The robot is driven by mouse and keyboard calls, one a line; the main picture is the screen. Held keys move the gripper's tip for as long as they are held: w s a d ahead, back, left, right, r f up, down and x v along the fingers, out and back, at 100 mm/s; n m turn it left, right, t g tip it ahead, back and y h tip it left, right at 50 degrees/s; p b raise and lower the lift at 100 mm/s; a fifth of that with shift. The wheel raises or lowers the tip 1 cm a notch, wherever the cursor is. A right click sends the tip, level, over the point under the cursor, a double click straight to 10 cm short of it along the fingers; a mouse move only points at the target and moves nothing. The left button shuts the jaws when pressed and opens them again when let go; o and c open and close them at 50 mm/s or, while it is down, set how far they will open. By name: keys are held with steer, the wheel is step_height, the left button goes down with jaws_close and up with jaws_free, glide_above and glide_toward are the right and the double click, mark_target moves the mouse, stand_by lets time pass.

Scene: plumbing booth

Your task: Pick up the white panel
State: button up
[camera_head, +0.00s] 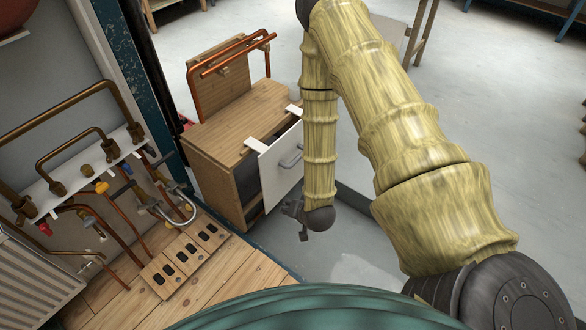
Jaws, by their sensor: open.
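The white panel (281,172) stands upright, slightly tilted in the picture, at the open front of a wooden cabinet (218,165). My gripper (296,216) is open, small and dark in this view, just below and right of the panel's lower edge. It holds nothing that I can see. Whether it touches the panel cannot be told.
Bent copper pipes (232,55) stand on the cabinet top. A wooden deck (215,285) with dark-slotted blocks lies at lower left. Pipes and valves (100,160) line the wall at left. Grey floor (510,110) is open to the right.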

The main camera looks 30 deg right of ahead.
steer(key=w+d+f+m+t+h+b, duration=0.3)
steer(key=w+d+f+m+t+b, duration=0.25)
steer(key=w+d+b, duration=0.65)
steer(key=w+d+f+m+t+h+b, duration=0.2)
steer(key=w+d+f+m+t+b, duration=0.4)
steer(key=b, duration=1)
steer(key=w+d+b, duration=0.1)
steer(key=w, duration=0.2)
steer(key=w+d+g+b, duration=0.1)
steer(key=w+d+b, duration=0.1)
steer(key=w, duration=0.2)
steer(key=w+d+g+b, duration=0.1)
steer(key=w, duration=0.2)
steer(key=shift+w+d+r+m+b, duration=0.25)
steer(key=shift+r+b, duration=0.15)
steer(key=shift+w+d+r, duration=0.1)
steer(key=shift+w+d, duration=0.05)
steer(key=shift+w, duration=0.25)
jaws_close()
